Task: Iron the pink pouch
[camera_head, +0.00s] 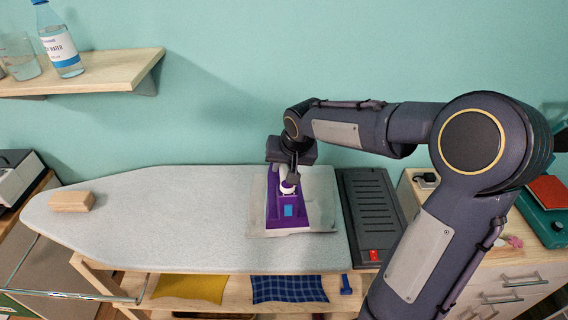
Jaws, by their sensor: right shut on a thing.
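A purple and white iron (287,210) rests on a flat, pale grey-beige cloth (323,205) on the ironing board (150,215). My right gripper (288,178) comes down from above and is shut on the iron's handle. The gripper and iron hide part of the cloth. The cloth does not look pink here. A small pink item (513,241) lies on the wooden cabinet at the right; it is too small to tell what it is. My left gripper is not in view.
A dark ribbed iron rest (372,215) with a red switch is at the board's right end. A wooden block (72,201) lies at its left end. Yellow (190,288) and blue checked (288,289) cloths lie on the shelf below. The board's middle left is clear.

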